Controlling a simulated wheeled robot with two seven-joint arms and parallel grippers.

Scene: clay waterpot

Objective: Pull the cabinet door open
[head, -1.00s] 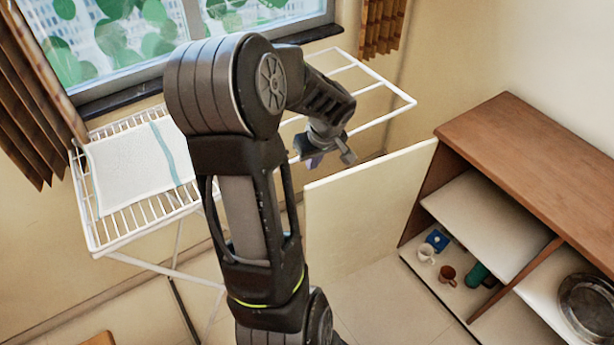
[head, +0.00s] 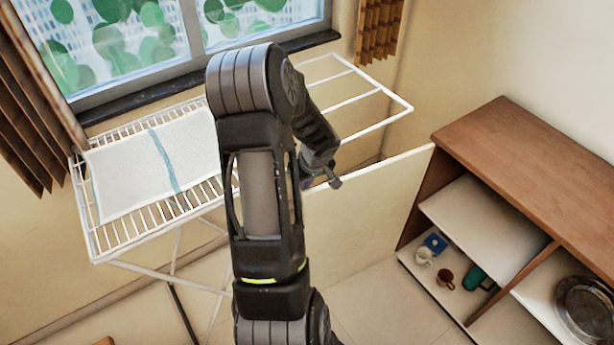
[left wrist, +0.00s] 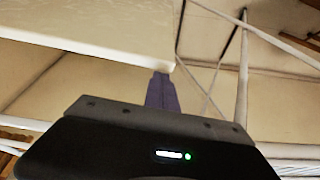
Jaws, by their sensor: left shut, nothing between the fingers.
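The cabinet (head: 530,160) has a brown wooden top and stands at the right in the head view. Its cream door (head: 365,205) stands swung wide open to the left, and the compartment behind it is exposed. My left gripper (head: 331,181) is shut and empty by the top of the door near its free end; the arm hides part of that end. In the left wrist view the shut purple fingers (left wrist: 162,92) are beside the corner of the cream door panel (left wrist: 85,35). I cannot tell whether they touch it. My right gripper is not in view.
A white drying rack (head: 150,225) with a towel (head: 135,175) stands at the left under the window, close behind my arm. The cabinet holds a white cup (head: 424,257), a brown cup (head: 445,279) and a metal dish (head: 585,308). Floor is clear before the door.

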